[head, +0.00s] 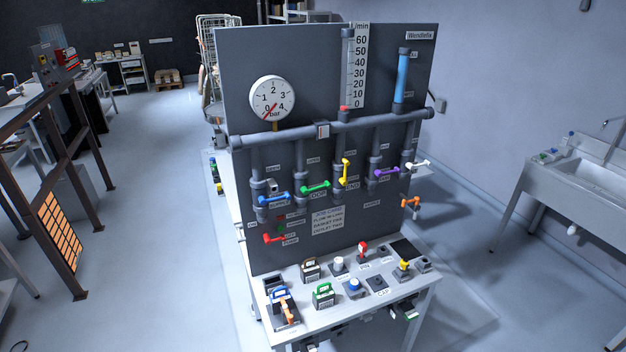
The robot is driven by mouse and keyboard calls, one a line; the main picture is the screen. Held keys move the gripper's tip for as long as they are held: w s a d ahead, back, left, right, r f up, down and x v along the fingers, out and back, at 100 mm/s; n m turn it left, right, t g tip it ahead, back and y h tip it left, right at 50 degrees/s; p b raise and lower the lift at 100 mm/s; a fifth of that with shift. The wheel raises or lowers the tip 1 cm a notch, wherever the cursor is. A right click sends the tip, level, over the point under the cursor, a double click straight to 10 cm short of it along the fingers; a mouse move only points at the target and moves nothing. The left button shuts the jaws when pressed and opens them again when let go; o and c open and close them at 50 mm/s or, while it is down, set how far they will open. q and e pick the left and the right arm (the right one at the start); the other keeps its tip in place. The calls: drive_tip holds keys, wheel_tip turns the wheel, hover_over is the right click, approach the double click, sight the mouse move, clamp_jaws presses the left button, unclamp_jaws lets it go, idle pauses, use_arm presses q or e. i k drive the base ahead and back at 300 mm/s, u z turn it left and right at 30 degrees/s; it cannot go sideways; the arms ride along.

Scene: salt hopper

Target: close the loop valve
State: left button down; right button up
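A grey panel (245,75) stands upright on a white bench and carries a row of valves with coloured lever handles. The blue handle (274,199), green handle (315,188), purple handle (386,171) and white handle (417,164) lie roughly across their pipes. The yellow handle (345,171) stands upright, along its pipe. A red handle (273,238) sits lower left and an orange one (411,202) lower right. The small labels are too blurred to tell surely which valve is the loop valve. Neither of my grippers is in view.
A round gauge (272,99) and a scaled tube (357,66) are on the panel. The bench top (330,311) holds several locks, knobs and tags. A sink (579,169) stands right, a brown rack (62,235) left. The floor beside the bench is clear.

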sight(304, 190)
drive_tip(key=z, duration=0.15)
drive_tip(key=k, duration=0.35)
drive_tip(key=u, duration=0.75)
drive_tip(key=i, duration=1.2)
drive_tip(key=z, duration=0.65)
